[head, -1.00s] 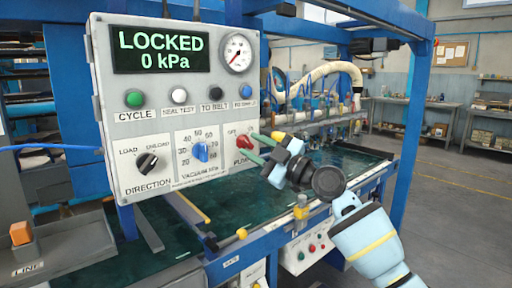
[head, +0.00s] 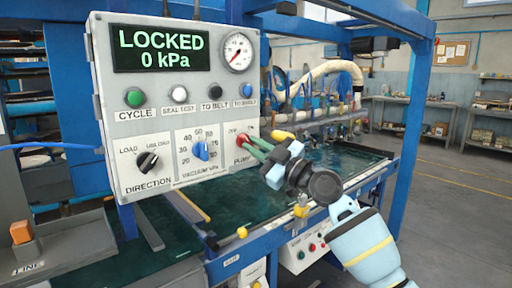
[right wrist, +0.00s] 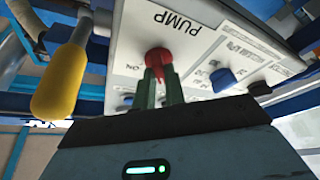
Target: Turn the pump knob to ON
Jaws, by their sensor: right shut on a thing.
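The red pump knob (head: 241,141) is at the lower right of the grey control panel, above the PUMP label. My right gripper (head: 248,143) reaches it from the right, its green fingers closed on the knob's sides. In the right wrist view the red knob (right wrist: 158,58) sits between the tips of the two fingers (right wrist: 160,75), with the ON mark (right wrist: 196,76) beside it. The fingers cover part of the knob, and I cannot tell its exact pointing. My left gripper is not in view.
The panel's display (head: 160,50) reads LOCKED, 0 kPa. The blue vacuum knob (head: 200,151) and black direction knob (head: 147,161) are left of the pump knob. A yellow-ended handle (right wrist: 62,82) is close to the gripper in the wrist view.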

